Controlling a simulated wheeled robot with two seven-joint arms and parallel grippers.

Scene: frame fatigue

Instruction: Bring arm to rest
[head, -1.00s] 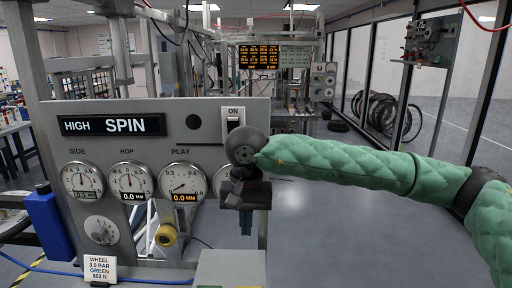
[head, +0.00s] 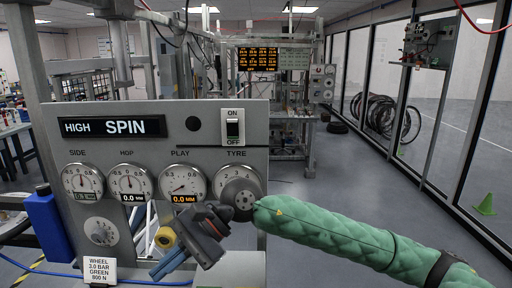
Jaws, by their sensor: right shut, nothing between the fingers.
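My right arm, in a green quilted sleeve, comes in from the right of the head view. Its gripper (head: 168,264) is shut and empty, pointing down and to the left in front of the lower part of the grey control panel (head: 215,160). It lies below the play gauge (head: 182,183) and the tyre gauge (head: 238,190), and the wrist covers the lower edge of the tyre gauge. I cannot tell whether it touches the panel. My left gripper is not in view.
The display (head: 112,126) reads HIGH SPIN. A yellow roller (head: 166,238) and a knob (head: 100,231) sit below the gauges, with a white sign (head: 100,264) lower left. Open grey floor lies right of the panel, with a green cone (head: 484,205) at far right.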

